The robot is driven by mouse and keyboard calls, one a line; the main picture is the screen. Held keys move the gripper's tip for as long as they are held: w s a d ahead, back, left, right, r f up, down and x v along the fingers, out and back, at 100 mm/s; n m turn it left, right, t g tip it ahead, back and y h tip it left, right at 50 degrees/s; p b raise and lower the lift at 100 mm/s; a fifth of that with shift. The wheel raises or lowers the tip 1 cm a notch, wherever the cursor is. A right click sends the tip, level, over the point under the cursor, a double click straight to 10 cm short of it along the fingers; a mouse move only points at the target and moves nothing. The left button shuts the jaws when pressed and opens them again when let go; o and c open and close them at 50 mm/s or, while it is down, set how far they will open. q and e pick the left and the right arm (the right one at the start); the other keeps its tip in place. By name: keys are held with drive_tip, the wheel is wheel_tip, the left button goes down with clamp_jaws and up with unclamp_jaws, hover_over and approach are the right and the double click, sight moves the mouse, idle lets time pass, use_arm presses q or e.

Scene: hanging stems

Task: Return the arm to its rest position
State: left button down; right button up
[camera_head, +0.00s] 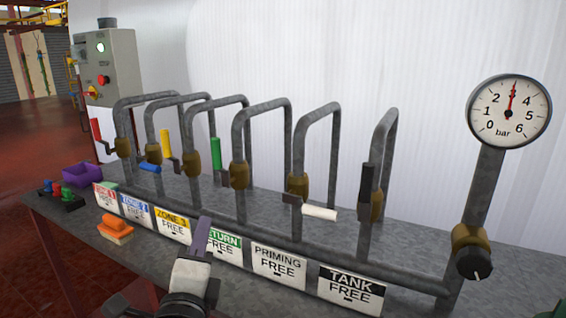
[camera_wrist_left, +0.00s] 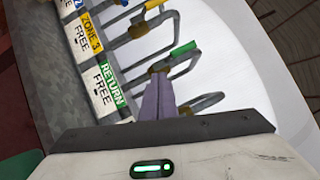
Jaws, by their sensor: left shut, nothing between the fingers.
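My left gripper (camera_head: 201,232) is at the lower middle of the head view, in front of the RETURN FREE label (camera_head: 224,245). Its fingers are shut with nothing between them. In the left wrist view the purple-grey fingers (camera_wrist_left: 156,98) lie side by side, beside the RETURN label (camera_wrist_left: 110,88). The green handle (camera_head: 214,153) of the return valve stands beyond the gripper, apart from it in the head view. It also shows in the left wrist view (camera_wrist_left: 184,48). My right gripper is not in view.
A row of grey pipes carries red (camera_head: 96,130), blue (camera_head: 150,167), yellow (camera_head: 166,143), white (camera_head: 319,213) and black (camera_head: 366,170) handles. The gauge (camera_head: 509,111) reads about 3 bar. An orange object (camera_head: 115,229) and a purple bin (camera_head: 80,174) sit on the bench's left.

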use_arm(q)
drive_tip(key=s+a+f+n+g, duration=0.3)
drive_tip(key=s+f+n+g, duration=0.3)
drive_tip(key=f, duration=0.5)
drive_tip(key=s+a+f+n+g, duration=0.3)
drive_tip(key=s+f+n, duration=0.3)
drive_tip(key=f, duration=0.5)
drive_tip(key=s+d+f+n+g+h, duration=0.1)
drive_tip(key=s+f+n+g, duration=0.25)
drive_tip(key=s, duration=0.55)
drive_tip(key=s+d+f+n+g+h, duration=0.1)
drive_tip(key=s+f+n+g+h, duration=0.3)
drive_tip(key=s, duration=0.6)
drive_tip(key=w+d+f+t, duration=0.2)
drive_tip(key=f, duration=0.4)
drive_tip(key=w+d+f+m+t, duration=0.1)
drive_tip(key=w+d+f+t, duration=0.1)
drive_tip(key=f, duration=0.5)
drive_tip(key=shift+d+t, duration=0.4)
drive_tip(key=shift+t, duration=0.35)
drive_tip(key=shift+f+m, duration=0.1)
drive_tip(key=shift+m, duration=0.15)
